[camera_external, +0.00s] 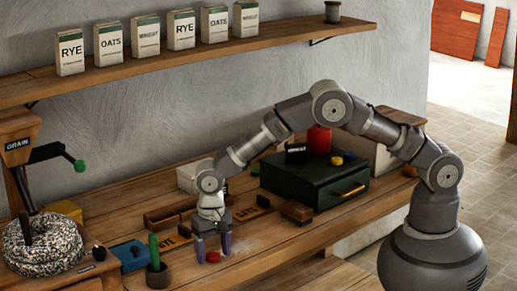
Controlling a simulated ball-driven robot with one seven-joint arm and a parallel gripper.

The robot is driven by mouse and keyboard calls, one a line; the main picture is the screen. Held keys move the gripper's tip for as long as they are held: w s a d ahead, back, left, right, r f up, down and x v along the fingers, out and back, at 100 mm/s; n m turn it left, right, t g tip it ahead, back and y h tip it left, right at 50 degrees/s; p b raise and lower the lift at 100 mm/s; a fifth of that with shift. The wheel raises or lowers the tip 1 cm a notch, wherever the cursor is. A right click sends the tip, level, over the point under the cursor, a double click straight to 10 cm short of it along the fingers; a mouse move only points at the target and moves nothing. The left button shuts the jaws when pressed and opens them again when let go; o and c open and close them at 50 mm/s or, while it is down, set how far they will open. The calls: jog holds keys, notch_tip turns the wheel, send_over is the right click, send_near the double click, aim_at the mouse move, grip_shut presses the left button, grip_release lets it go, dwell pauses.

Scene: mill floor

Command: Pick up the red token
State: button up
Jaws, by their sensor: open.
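The red token (213,257) lies on the wooden bench near its front edge. My gripper (212,254) points down over it, its two purple-tipped fingers spread apart at the left and right of the token. The fingers are open. I cannot tell whether either finger touches the token. The view is small, so the exact height of the fingertips is unclear.
A millstone (42,246) sits at the far left. A dark green drawer box (314,178) stands right. A shelf (180,58) with labelled boxes runs above.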

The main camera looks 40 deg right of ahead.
jog(key=shift+f, duration=0.35)
jog(key=shift+r, duration=0.1)
jog(key=shift+c, duration=0.2)
jog(key=c, duration=1.1)
